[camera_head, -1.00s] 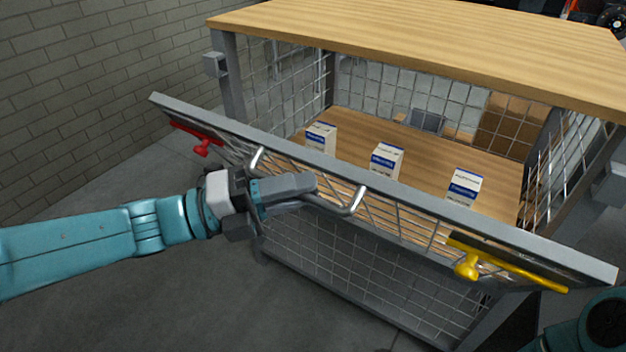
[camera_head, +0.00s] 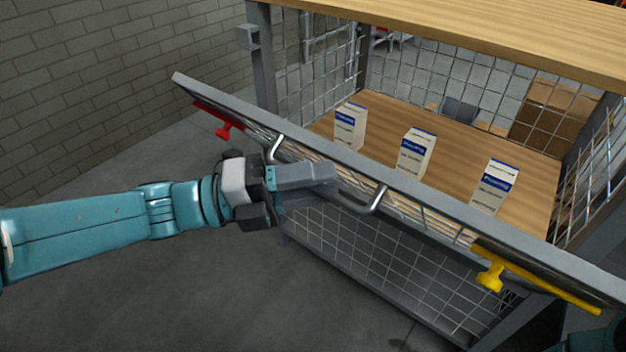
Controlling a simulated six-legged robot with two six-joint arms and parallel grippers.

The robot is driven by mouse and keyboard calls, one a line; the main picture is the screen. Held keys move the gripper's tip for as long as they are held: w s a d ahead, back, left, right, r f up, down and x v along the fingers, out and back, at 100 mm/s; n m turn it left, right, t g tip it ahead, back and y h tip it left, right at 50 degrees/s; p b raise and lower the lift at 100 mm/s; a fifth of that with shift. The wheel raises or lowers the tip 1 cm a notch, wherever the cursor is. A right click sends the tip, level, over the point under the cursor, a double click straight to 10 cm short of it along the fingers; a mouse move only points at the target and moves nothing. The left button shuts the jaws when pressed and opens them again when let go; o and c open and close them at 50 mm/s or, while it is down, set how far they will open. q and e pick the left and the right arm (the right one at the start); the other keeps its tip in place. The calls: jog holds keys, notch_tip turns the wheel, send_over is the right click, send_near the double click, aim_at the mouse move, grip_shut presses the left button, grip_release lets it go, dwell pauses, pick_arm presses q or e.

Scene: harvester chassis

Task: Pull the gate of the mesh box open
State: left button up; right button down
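The mesh box (camera_head: 262,60) has a wooden top and a mesh front. Its gate (camera_head: 400,180) is tilted outward along the front, leaving a gap above it into the box. The gate has a grey top rail, a red latch (camera_head: 222,122) at its left and a yellow latch (camera_head: 492,275) at its right.
Three white and blue cartons, left (camera_head: 350,127), middle (camera_head: 415,153) and right (camera_head: 493,187), stand on the wooden shelf (camera_head: 455,150) inside. A brick wall (camera_head: 90,80) is at the left. The grey floor (camera_head: 180,290) before the box is clear.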

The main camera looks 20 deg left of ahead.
pick_arm(q)
jog(key=shift+r, duration=0.1)
